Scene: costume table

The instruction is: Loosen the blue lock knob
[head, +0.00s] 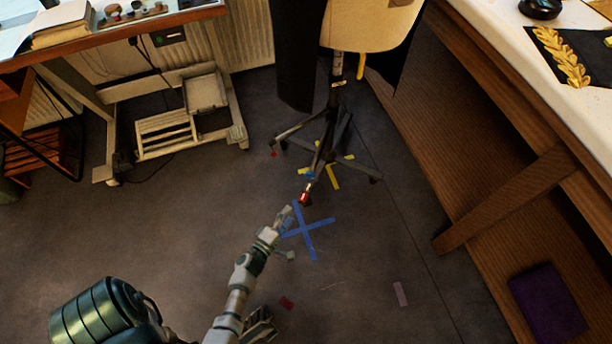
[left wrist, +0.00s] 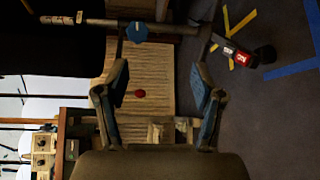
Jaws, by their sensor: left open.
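The blue lock knob (head: 310,176) sits low on the dark pole of a dress-form stand (head: 331,120) in the head view. In the left wrist view the blue knob (left wrist: 137,32) is large and sits on the pole, beyond the fingertips. My left gripper (head: 287,214) reaches from below toward the stand's base. In the left wrist view the left gripper (left wrist: 160,66) is open and empty, with one finger at each side. The knob lies ahead of the gap, nearer the left finger, and looks apart from both fingers.
A blue tape cross (head: 306,231) and yellow tape (head: 333,177) mark the floor. A wooden table (head: 500,130) stands right, and a wheeled desk frame (head: 190,135) left. The near floor is mostly clear.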

